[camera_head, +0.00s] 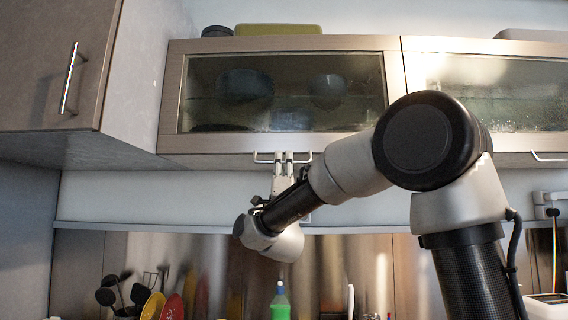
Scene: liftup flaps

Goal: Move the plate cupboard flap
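A wall cupboard flap (350,143) with a wood-coloured frame and a glass pane hangs at upper centre, closed. Dark round dishes (245,84) show dimly behind its glass; I cannot tell whether they are plates. A thin horizontal bar handle (262,161) runs along the flap's lower edge. My gripper (284,157) points up at the middle of this handle, with its two fingers side by side at the bar. It looks in contact or very near. The fingers are close together, and I cannot tell whether they hold the bar.
A second glass flap (418,90) adjoins on the right, with its own handle (547,159). A tall cupboard door (45,60) with a metal handle juts out at left. Utensils (118,295) and a green bottle (280,302) stand below. My arm covers the centre right.

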